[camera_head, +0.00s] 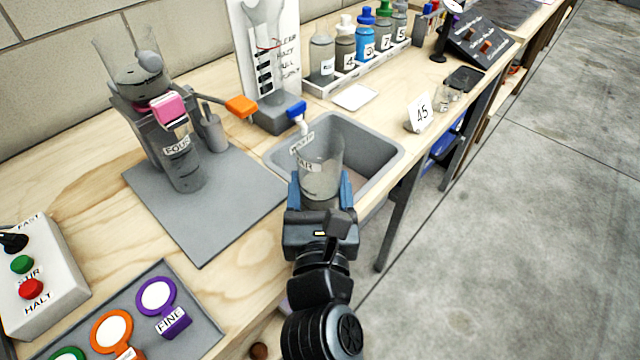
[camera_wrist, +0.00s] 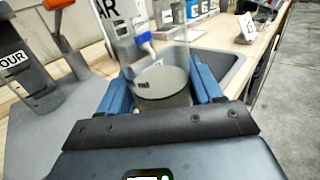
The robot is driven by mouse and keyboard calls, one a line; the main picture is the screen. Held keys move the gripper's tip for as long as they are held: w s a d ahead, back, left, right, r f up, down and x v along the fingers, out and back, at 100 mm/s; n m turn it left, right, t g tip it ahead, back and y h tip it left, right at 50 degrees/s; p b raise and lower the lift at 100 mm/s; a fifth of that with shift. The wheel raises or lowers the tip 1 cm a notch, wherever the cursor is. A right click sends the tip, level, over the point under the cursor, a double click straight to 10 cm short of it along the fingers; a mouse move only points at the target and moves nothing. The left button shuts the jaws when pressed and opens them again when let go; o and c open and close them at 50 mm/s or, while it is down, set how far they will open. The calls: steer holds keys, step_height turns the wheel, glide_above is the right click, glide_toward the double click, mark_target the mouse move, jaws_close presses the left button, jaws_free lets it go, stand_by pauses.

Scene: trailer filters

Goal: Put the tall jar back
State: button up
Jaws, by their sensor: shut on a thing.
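The tall jar (camera_head: 320,178) is clear, with a label ending in "AR" and greyish contents low inside. My gripper (camera_head: 321,192) is shut on it, with blue fingers on either side. The jar stands roughly upright in the grip, in front of or over the near part of the grey sink (camera_head: 385,152); the height is hard to tell. In the wrist view the jar (camera_wrist: 165,88) fills the space between the fingers (camera_wrist: 162,92). Its base is partly hidden by my gripper.
A grey mat (camera_head: 225,205) lies left of the sink, with a labelled container (camera_head: 183,165) under a dispenser at its back. A blue-handled tap (camera_head: 297,112) stands behind the sink. Bottles (camera_head: 366,42) line a rack at the back. A "45" card (camera_head: 420,113) stands right.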

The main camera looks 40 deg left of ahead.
steer(key=shift+f, duration=0.2)
steer(key=o, duration=1.5)
steer(key=shift+r, duration=0.2)
steer(key=v, duration=1.2)
steer(key=shift+r, duration=0.3)
steer(key=shift+d, duration=0.1)
